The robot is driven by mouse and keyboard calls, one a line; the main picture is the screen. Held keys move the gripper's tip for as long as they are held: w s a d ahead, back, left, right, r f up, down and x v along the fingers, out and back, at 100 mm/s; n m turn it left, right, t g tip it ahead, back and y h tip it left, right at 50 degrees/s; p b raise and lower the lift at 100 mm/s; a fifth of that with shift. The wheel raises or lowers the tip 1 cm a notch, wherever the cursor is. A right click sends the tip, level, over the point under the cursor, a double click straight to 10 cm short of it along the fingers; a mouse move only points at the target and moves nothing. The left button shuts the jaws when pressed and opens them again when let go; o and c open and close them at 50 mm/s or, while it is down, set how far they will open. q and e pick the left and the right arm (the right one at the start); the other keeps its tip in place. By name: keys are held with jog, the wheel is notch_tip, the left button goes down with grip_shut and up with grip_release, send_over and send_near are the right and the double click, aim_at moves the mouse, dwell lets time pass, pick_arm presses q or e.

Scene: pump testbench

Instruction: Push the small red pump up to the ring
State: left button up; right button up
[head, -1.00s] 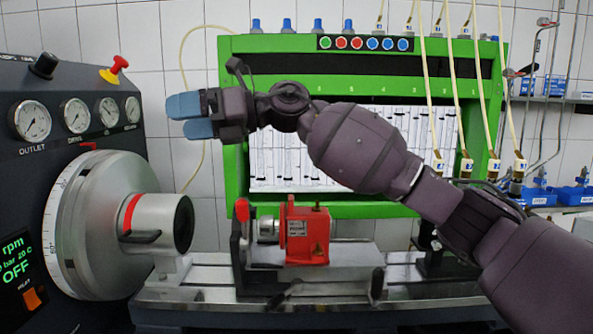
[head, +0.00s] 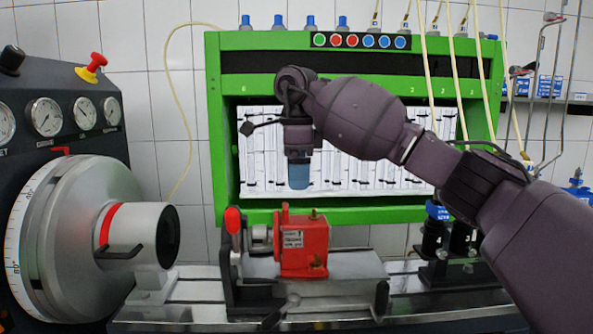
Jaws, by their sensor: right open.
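The small red pump (head: 303,246) sits on a grey slide block on the bench rail, its silver shaft end facing left. A dark upright bracket with a red-tipped lever (head: 232,222) stands just left of it. A large grey drum with a silver cylinder (head: 140,236) and a red ring (head: 108,227) is at the left, apart from the pump. My right gripper (head: 299,178) points down with blue fingertips above the pump, not touching it. Its fingers overlap in this view, and it holds nothing visible. My left gripper is out of view.
A steel rail bed (head: 420,297) runs along the front, with dark clamp handles before the pump. A dark fixture with a blue knob (head: 437,211) stands right of the pump. A green-framed panel (head: 360,237) with glass tubes is behind. A gauge console (head: 70,150) is at the left.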

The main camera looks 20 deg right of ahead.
aim_at(297, 219)
notch_tip(297, 219, down, 11)
jog(key=shift+r+b, duration=0.15)
jog(key=shift+b, duration=0.2)
dwell(0.3)
jog(key=c, duration=1.6)
